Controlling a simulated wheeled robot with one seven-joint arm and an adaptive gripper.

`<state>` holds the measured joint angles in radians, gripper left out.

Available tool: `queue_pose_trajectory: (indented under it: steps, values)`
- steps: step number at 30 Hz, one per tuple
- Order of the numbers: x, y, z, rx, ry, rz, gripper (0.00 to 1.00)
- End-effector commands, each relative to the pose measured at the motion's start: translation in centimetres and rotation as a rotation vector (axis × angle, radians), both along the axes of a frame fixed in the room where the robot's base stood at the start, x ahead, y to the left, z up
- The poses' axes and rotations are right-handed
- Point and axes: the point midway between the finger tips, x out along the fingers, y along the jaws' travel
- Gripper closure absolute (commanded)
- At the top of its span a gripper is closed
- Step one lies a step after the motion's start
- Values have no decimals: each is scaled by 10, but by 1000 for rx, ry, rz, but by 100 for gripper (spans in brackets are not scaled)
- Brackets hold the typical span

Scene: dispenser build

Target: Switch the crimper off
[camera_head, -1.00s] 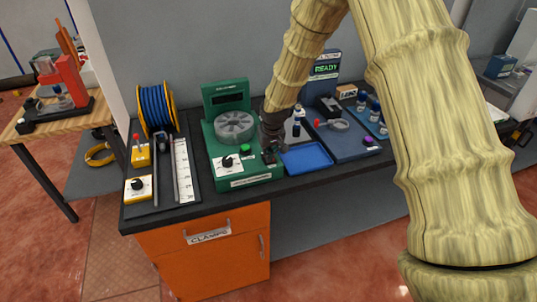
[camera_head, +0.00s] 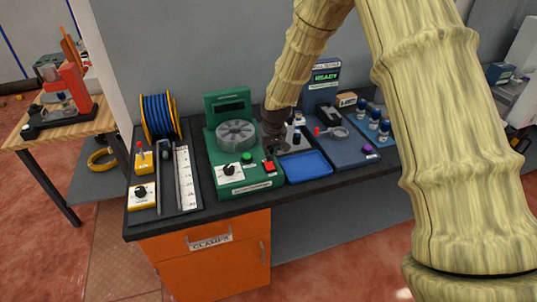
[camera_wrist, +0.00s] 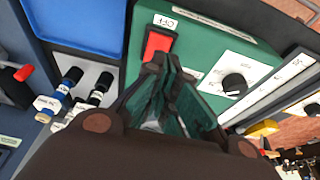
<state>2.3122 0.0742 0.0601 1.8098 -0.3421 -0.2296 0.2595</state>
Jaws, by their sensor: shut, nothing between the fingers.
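A green machine (camera_head: 224,188) with a grey slotted wheel, a dark screen, a dial and a green button stands on the bench. Its name is too small to read, so I cannot tell if it is the crimper. A red switch (camera_head: 268,166) sits at its front right corner. In the wrist view the red switch (camera_wrist: 158,45) lies beside a label reading OFF (camera_wrist: 165,21). My gripper (camera_wrist: 166,62) is shut and empty, its tips at the near end of the switch; contact is unclear. In the head view my gripper (camera_head: 271,150) is just above the switch.
A blue tray (camera_head: 306,167) lies right of the green machine. Behind it a blue station's screen (camera_head: 326,77) reads READY. Small bottles (camera_wrist: 70,80) stand close to my gripper. A blue cable spool (camera_head: 160,116) and a ruler (camera_head: 186,180) are at the left.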

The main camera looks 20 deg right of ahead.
Motion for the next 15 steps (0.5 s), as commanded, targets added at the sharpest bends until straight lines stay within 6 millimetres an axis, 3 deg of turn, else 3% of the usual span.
queue_pose_trajectory:
  steps: [15]
  values:
    - [-25, -1, 47, 0, -3, -1, 100]
